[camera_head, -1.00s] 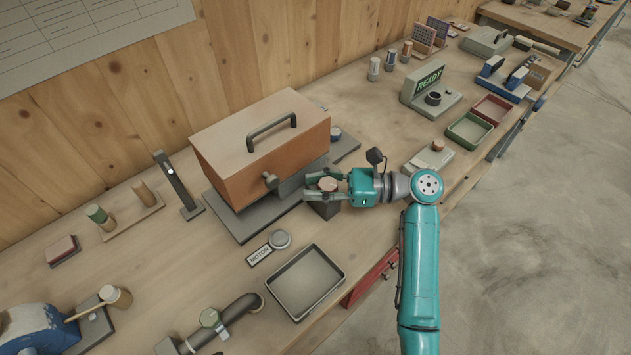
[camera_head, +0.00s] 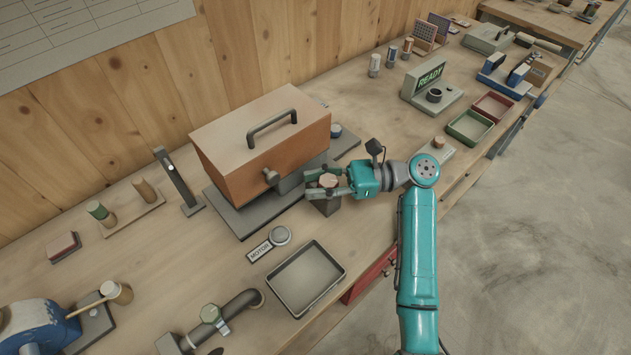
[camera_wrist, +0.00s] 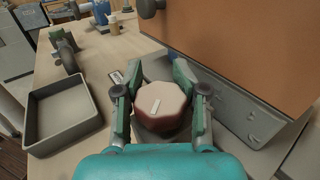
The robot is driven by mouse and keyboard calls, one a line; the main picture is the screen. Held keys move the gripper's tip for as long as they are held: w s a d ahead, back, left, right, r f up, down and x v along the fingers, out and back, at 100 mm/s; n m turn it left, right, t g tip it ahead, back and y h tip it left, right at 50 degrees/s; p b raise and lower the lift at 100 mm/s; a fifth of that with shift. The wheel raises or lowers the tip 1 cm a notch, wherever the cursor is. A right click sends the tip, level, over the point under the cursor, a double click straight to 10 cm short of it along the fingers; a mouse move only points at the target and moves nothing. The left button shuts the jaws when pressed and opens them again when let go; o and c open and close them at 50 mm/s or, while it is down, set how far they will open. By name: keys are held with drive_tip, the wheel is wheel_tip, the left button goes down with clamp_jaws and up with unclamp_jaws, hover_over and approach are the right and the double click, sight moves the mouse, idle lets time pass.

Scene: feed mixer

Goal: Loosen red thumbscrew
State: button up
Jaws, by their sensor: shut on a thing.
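The red thumbscrew (camera_wrist: 160,106) is a dark red faceted knob with a pale mark on top, seen in the wrist view. It also shows in the head view (camera_head: 328,181), on top of a dark block (camera_head: 326,206) beside the orange-brown box. My gripper (camera_wrist: 162,100) is shut on the thumbscrew, with one finger on each side. In the head view my gripper (camera_head: 322,182) reaches in from the right. The pale mark runs slantwise on the knob's top. The knob's lower part is hidden.
The orange-brown housing (camera_head: 237,152) with a dark handle stands directly behind my gripper.

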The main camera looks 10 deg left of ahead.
drive_tip(key=shift+o, duration=0.2)
drive_tip(key=shift+w+d, duration=0.1)
drive_tip(key=shift+d, duration=0.05)
drive_tip(key=o, duration=0.8)
drive_tip(key=shift+o, duration=0.2)
drive_tip(key=v, duration=1.2)
drive_tip(key=shift+w, duration=0.1)
